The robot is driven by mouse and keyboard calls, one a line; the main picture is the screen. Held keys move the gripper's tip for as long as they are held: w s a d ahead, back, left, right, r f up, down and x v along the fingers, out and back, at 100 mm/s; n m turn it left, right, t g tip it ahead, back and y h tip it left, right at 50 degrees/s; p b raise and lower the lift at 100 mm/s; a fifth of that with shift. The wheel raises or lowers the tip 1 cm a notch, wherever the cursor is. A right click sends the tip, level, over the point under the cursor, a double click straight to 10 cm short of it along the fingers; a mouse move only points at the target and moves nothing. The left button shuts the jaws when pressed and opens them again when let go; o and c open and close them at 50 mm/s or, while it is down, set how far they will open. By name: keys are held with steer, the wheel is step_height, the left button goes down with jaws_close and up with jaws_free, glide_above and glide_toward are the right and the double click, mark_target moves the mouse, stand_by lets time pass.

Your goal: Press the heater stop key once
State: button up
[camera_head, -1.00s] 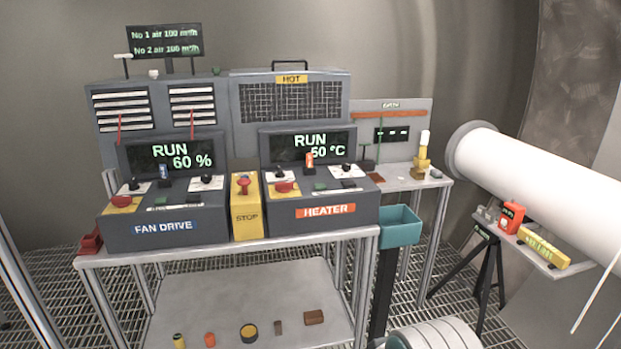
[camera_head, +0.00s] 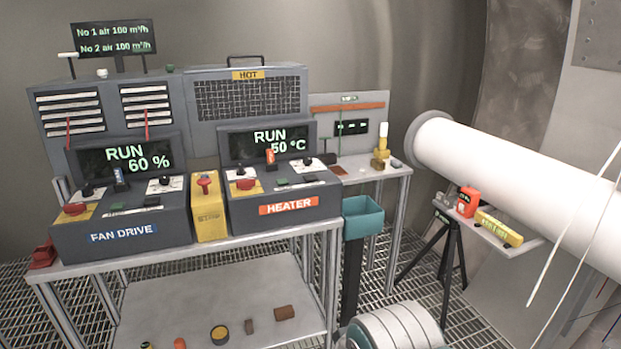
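The heater box (camera_head: 240,213) is a dark grey console with an orange HEATER label (camera_head: 289,205), right of the fan drive box (camera_head: 122,238). Its screen (camera_head: 268,143) reads RUN 50 °C. Its sloped panel carries a red mushroom button (camera_head: 245,184) on a yellow plate, a small green key (camera_head: 283,182), a dark key (camera_head: 310,177), an orange-capped lever (camera_head: 270,157) and black knobs on white plates. The small key lettering is too small to read, so I cannot tell which is the stop key. My gripper is not in view.
A yellow STOP box (camera_head: 209,222) with a red button stands between both consoles. A teal bin (camera_head: 362,222) hangs at the bench's right end. A tripod shelf (camera_head: 505,238) and a large white pipe (camera_head: 520,170) stand to the right. Several small objects lie on the lower shelf.

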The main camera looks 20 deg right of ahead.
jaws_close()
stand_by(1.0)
